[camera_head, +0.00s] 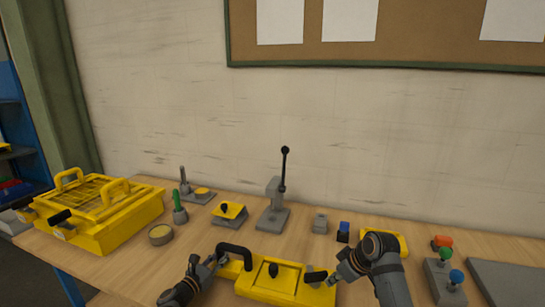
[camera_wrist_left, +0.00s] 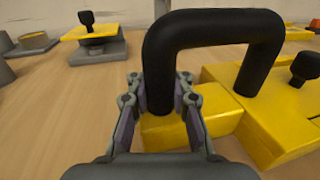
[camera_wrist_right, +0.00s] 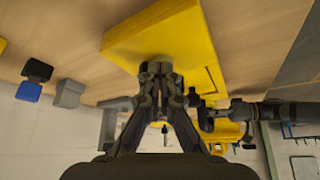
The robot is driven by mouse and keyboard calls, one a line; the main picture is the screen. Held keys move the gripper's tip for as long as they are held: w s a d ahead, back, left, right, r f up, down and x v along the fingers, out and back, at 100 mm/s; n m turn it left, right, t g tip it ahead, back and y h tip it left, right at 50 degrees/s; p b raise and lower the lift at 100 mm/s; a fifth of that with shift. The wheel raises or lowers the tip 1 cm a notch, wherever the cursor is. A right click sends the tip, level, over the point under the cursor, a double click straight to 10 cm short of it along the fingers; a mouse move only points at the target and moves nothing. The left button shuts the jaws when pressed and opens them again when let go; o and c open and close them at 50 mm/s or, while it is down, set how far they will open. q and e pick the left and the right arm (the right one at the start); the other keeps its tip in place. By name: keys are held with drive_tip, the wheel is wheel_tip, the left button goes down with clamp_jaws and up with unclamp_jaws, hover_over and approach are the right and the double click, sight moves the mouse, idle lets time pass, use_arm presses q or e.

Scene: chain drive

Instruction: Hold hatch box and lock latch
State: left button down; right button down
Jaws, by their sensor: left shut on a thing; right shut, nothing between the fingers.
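The yellow hatch box (camera_head: 262,291) lies at the front middle of the table, with a black knob (camera_head: 273,269) on its lid. A black arched handle (camera_head: 236,248) stands at its left end; it also shows in the left wrist view (camera_wrist_left: 212,27). My left gripper (camera_head: 217,259) is shut on a leg of this handle. A dark latch lever (camera_head: 314,277) is at the box's right end. My right gripper (camera_head: 333,278) is shut and empty beside it; in the right wrist view its fingertips (camera_wrist_right: 155,68) are in front of the box. I cannot tell if they touch the latch.
A large yellow caged box (camera_head: 110,228) stands at the left. Behind the hatch box are a lever press (camera_head: 273,212), a small yellow-topped block (camera_head: 229,213), a grey block (camera_head: 320,223) and a blue switch (camera_head: 343,231). A button panel (camera_head: 443,278) stands at the right.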

drive_tip(key=shift+w+d, duration=0.25)
drive_tip(key=shift+w, duration=0.1)
drive_tip(key=shift+w, duration=0.15)
drive_tip(key=shift+d, duration=0.15)
idle(0.3)
drive_tip(key=shift+s+d, duration=0.2)
drive_tip(key=shift+d, duration=0.1)
wheel_tip(320, 180, up, 6)
drive_tip(key=shift+a, duration=0.15)
drive_tip(key=s+a+r, duration=0.1)
drive_tip(key=s+a, duration=0.2)
drive_tip(key=shift+d+f, duration=0.15)
drive_tip(key=shift+f, duration=3.35)
